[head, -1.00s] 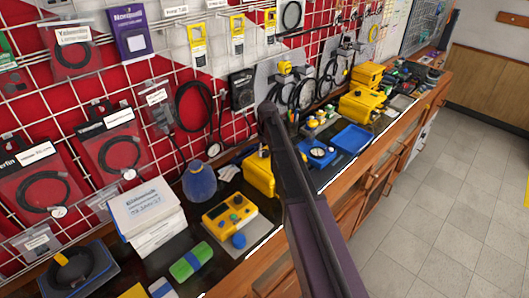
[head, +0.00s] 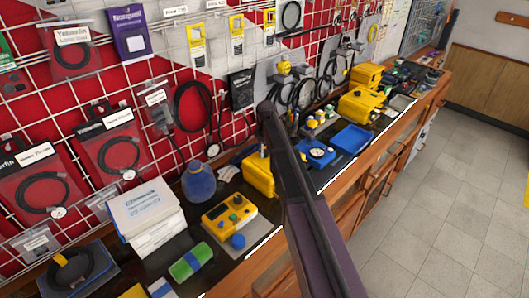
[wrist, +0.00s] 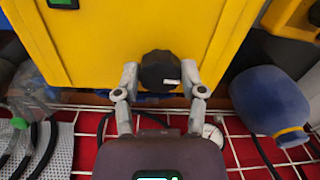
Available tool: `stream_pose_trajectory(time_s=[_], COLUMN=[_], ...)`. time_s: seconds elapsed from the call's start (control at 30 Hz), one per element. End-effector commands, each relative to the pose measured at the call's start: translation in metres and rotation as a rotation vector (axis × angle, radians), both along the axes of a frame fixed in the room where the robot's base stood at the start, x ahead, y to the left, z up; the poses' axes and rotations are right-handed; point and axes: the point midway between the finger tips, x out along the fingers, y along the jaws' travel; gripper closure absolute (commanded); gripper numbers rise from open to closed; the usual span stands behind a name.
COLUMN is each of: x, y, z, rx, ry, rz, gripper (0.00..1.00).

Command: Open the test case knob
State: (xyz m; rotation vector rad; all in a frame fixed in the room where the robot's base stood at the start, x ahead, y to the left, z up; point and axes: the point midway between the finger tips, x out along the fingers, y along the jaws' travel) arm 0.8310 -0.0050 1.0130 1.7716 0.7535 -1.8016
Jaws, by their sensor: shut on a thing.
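The yellow test case (wrist: 95,40) fills the upper middle of the wrist view. Its black round knob (wrist: 160,70) carries a small white mark on its right side. My gripper (wrist: 159,80) is shut on the knob, with one grey finger on each side of it. In the head view part of a yellow case (head: 258,176) shows just left of my dark arm. My gripper and the knob are hidden there.
In the wrist view, a blue bottle (wrist: 268,100) stands right and a clear bottle (wrist: 30,95) left. The head view shows a yellow-and-grey control box (head: 229,215), blue trays (head: 352,138) and a red wall with a white grid.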

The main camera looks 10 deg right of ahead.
Motion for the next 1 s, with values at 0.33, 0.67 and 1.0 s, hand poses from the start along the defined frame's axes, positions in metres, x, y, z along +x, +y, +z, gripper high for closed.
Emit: stream_pose_trajectory(time_s=[0.33, 0.67, 1.0], x=[-0.001, 0.0, 0.0], y=[0.001, 0.001, 0.001], z=[0.0, 0.0, 0.01], rx=[0.003, 0.002, 0.001], ry=[0.003, 0.001, 0.0], rz=[0.001, 0.0, 0.0], gripper=[0.12, 0.12, 0.12])
